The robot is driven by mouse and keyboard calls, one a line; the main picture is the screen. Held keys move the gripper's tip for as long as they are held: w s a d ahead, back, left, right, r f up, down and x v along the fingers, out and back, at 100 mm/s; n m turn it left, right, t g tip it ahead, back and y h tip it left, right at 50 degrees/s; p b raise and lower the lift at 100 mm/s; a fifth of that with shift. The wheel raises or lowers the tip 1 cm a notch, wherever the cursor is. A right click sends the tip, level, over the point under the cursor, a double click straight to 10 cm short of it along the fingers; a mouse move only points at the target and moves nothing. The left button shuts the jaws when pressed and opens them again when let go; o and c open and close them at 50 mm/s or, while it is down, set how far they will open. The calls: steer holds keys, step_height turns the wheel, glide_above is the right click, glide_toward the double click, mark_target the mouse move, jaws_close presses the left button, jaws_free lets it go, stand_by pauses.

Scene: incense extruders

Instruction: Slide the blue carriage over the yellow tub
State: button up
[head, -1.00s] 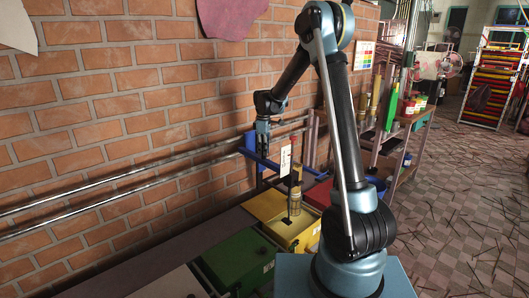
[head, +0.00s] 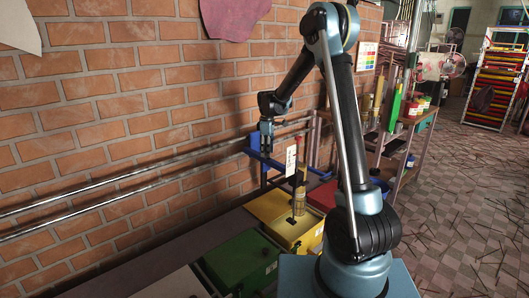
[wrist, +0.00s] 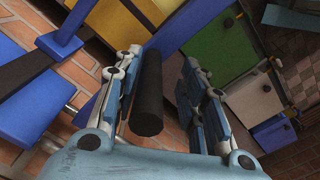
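The blue carriage (head: 262,158) sits on two metal rails along the brick wall. Its blue arm reaches out to the right, near an upright white-labelled piece (head: 291,158). My gripper (head: 266,150) is at the carriage. In the wrist view my gripper (wrist: 165,95) is open, with a black cylindrical handle (wrist: 148,95) between its fingers, nearer the left one. Blue carriage parts (wrist: 60,35) show at left.
A green tub (head: 243,262) stands nearer than the yellow one, and a red tub (head: 323,196) beyond it. The rails (head: 130,184) run clear to the left. A shelf (head: 405,150) with bottles stands at the back right.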

step_height(320, 180, up, 12)
steer(key=shift+f, duration=0.1)
stand_by(0.5)
steer(key=shift+w, duration=0.1)
step_height(320, 180, up, 5)
steer(key=m, duration=0.4)
steer(key=f, duration=1.7)
steer(key=shift+w+d, duration=0.25)
steer(key=shift+w, duration=0.15)
jaws_close()
